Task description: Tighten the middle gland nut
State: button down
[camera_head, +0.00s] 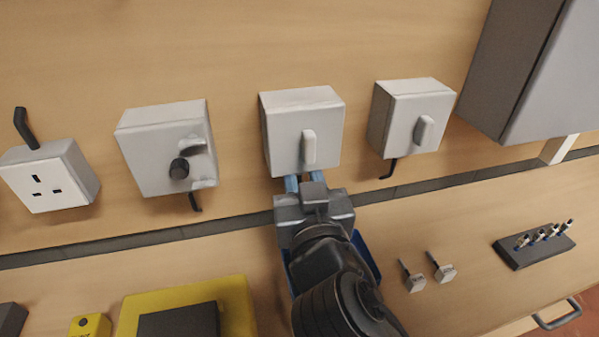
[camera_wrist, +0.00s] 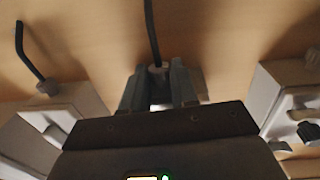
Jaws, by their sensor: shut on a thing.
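The middle switch box (camera_head: 282,140), white with an upright grey handle, is on the wooden wall. My gripper (camera_head: 304,182) reaches up to its underside from below. In the wrist view, the fingers of my gripper (camera_wrist: 158,80) are shut on the middle gland nut (camera_wrist: 157,69), one on each side. A black cable (camera_wrist: 151,30) runs out of this nut. The nut is mostly covered by the fingers and hidden in the head view. Another gland nut (camera_wrist: 47,87) with a bent cable shows on the neighbouring box at the left of the wrist view.
A box with a black knob (camera_head: 150,150) and a socket (camera_head: 50,185) are to the left. Another switch box (camera_head: 410,112) and a large grey cabinet (camera_head: 550,70) are to the right. The bench holds a yellow case (camera_head: 237,300), two small handled pieces (camera_head: 415,282) and a black rack (camera_head: 525,258).

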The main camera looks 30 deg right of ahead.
jog(key=shift+d+f+n+g+y+p, duration=0.15)
jog(key=shift+d+n+y, duration=0.2)
jog(key=shift+n+y, duration=1.8)
jog(key=shift+d+n+g+y+p, duration=0.1)
jog(key=shift+d+n+y, duration=0.2)
jog(key=shift+n+y, duration=1.85)
jog(key=shift+d+f+n+g+y+p, duration=0.15)
jog(key=shift+d+n+y, duration=0.45)
jog(key=shift+y, duration=2.8)
jog(key=shift+w+a+r+n+y+b, duration=0.1)
jog(key=shift+a+r+n+y+b, duration=0.05)
jog(key=shift+n+y+b, duration=0.35)
jog(key=c, duration=0.9)
grip_release()
jog(key=shift+c, duration=0.2)
jog(key=shift+o, duration=0.4)
jog(key=shift+r, duration=0.1)
jog(key=shift+r, duration=0.15)
jog(key=shift+r+m+t+h+p, duration=0.25)
jog(key=shift+m+h+p, duration=0.35)
jog(key=shift+h+p, duration=0.35)
